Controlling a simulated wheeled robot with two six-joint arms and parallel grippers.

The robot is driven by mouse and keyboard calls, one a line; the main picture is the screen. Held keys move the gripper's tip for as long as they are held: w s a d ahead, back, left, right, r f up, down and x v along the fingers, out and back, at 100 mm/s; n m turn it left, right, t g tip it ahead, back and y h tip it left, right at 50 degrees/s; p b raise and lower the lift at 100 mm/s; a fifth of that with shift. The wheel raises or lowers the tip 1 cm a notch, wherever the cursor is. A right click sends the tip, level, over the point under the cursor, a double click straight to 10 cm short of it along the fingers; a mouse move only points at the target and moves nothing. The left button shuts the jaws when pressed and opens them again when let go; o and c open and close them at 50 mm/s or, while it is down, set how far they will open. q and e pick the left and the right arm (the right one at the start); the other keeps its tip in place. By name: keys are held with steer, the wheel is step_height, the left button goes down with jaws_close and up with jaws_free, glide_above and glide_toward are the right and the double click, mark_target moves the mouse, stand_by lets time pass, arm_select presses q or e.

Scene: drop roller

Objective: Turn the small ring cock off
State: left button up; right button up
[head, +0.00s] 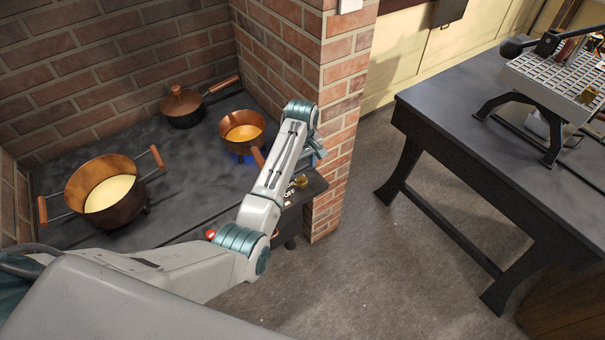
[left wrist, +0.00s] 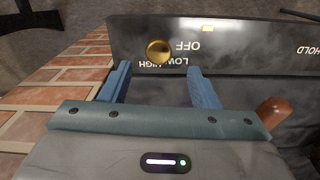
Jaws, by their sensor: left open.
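A brass knob (left wrist: 159,51), which looks like the ring cock, sits on a dark panel (left wrist: 240,50) in the left wrist view. OFF, LOW, HIGH and HOLD read upside down there. In the head view the brass piece (head: 301,181) shows at the hob's right front edge, just beyond my arm. My left gripper (left wrist: 158,70) is open and empty; the knob appears between and just past its fingertips, with no clear contact. In the head view the fingers are mostly hidden by the wrist. A blue flame (head: 240,157) shows under the small copper pan (head: 242,127). My right gripper is not in view.
A large copper pot (head: 105,190) and a lidded pan (head: 182,106) stand on the dark hob (head: 185,190). A brick pillar (head: 340,110) rises close by my left wrist. A dark workbench (head: 470,130) stands at the right, with open floor between.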

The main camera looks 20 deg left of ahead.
mark_target(302, 180)
arm_select(q)
step_height(302, 180, down, 4)
steer(key=shift+r, duration=0.2)
step_height(302, 180, down, 3)
steer(key=shift+w+r, duration=0.1)
steer(key=shift+w, duration=0.05)
steer(key=shift+c, duration=0.5)
steer(key=c, duration=0.9)
steer(key=shift+p, duration=0.35)
steer(key=shift+n+p, duration=0.3)
steer(key=n+p, duration=0.2)
steer(key=shift+r+n, duration=0.15)
steer(key=shift+n, duration=0.25)
steer(key=n+p, duration=0.2)
steer(key=n, duration=0.1)
steer(key=shift+n+p, duration=0.55)
steer(key=shift+n, duration=1.15)
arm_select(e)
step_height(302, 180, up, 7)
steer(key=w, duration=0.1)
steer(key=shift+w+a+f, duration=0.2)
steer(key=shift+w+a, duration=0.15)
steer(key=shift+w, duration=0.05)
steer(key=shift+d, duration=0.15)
